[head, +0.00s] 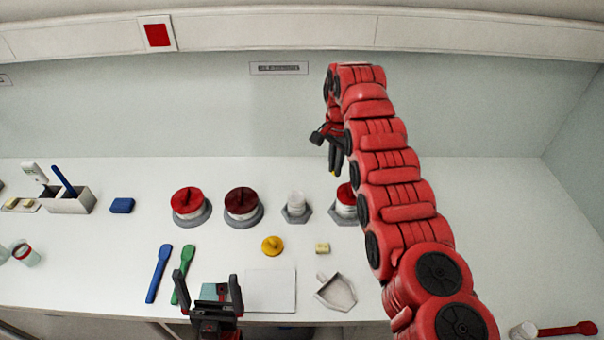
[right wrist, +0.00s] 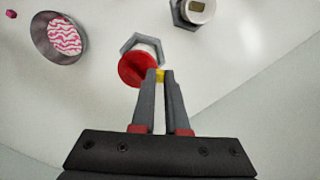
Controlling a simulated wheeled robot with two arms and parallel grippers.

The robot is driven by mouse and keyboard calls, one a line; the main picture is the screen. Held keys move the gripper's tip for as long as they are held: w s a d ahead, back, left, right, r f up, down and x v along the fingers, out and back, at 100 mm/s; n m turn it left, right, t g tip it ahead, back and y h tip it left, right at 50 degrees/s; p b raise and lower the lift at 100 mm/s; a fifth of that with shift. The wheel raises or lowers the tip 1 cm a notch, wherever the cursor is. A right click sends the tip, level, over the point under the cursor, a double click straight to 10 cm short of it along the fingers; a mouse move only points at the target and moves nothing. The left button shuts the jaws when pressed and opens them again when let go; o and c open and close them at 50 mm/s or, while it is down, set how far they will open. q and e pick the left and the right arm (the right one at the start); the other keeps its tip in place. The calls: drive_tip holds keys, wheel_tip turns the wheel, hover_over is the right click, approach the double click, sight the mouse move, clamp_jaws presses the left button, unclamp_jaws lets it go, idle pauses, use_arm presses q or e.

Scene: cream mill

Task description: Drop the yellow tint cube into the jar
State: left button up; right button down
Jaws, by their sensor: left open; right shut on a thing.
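My right gripper (right wrist: 160,80) is shut on a small yellow cube (right wrist: 160,75), mostly hidden between the fingertips. In the head view the yellow cube (head: 332,173) shows as a speck below the right gripper (head: 333,160), held above the counter. A jar with a red top (head: 345,192) stands just below, partly hidden by my right arm. In the right wrist view the red top (right wrist: 135,69) lies beside and behind the fingertips, over a grey hexagonal base. A white jar (head: 296,203) stands left of it on another hexagonal base. My left gripper (head: 209,283) is open near the front edge.
A yellow knobbed piece (head: 272,246), a pale yellow block (head: 322,248) and a grey scoop (head: 337,293) lie in front. A bowl with pink swirls (right wrist: 63,38) shows in the right wrist view.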

drive_tip(key=shift+a+r, duration=0.1)
drive_tip(key=shift+a, duration=0.15)
drive_tip(key=shift+m, duration=0.3)
drive_tip(key=shift+s+a, duration=0.1)
drive_tip(key=shift+a+f+m+p, duration=0.2)
drive_tip(key=shift+a+m+p, duration=0.15)
drive_tip(key=shift+a+m, duration=0.2)
drive_tip(key=shift+a+f+m+p, duration=0.15)
drive_tip(key=shift+a+m+p, duration=0.15)
drive_tip(key=shift+a+m, duration=0.25)
drive_tip(key=shift+s+a+f+m, duration=0.1)
drive_tip(key=shift+s+a+m, duration=0.05)
drive_tip(key=shift+a+m, duration=0.4)
